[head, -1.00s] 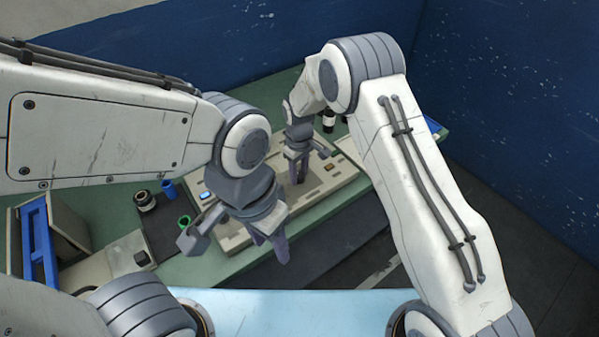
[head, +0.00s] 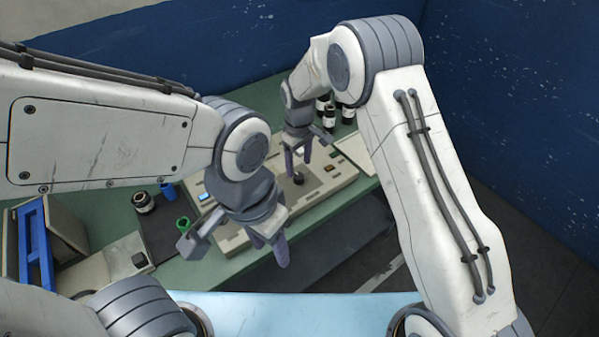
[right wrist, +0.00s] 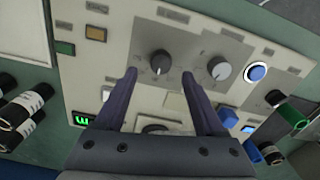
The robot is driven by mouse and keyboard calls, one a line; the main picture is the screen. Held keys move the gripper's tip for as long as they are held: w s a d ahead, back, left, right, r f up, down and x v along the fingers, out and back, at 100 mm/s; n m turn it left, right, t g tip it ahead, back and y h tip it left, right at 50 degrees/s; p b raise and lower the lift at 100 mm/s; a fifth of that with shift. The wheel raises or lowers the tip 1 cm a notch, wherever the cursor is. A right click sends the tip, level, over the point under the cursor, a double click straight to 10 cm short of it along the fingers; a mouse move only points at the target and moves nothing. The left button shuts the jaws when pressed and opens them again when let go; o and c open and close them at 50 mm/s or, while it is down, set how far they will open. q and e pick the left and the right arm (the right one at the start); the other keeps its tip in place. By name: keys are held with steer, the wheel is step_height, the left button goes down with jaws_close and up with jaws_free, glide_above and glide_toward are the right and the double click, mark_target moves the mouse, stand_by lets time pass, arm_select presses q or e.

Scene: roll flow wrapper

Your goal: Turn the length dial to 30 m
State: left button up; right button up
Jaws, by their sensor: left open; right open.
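The control panel (head: 336,184) lies on the green bench. A dark round knob (head: 298,178) stands on it, just below my right gripper (head: 298,158). In the right wrist view, a dark knob (right wrist: 161,63) with a light pointer mark sits just beyond and between my open, empty right fingers. A grey knob (right wrist: 219,68) with a pointer sits to its right, and another round part is partly hidden by the gripper body. The labels are too small to read, so I cannot tell which is the length dial. My left gripper (head: 268,248) is open and empty in front of the panel.
The panel also has a blue button (right wrist: 257,72), an orange button (right wrist: 96,33) and a green display (right wrist: 83,120). Dark bottles (right wrist: 20,105) stand beside it. A green cup (head: 183,224) and a blue cup (head: 168,189) stand left of it.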

mark_target(299, 175)
step_height(299, 175, up, 6)
steer(key=shift+b, duration=0.3)
stand_by(0.3)
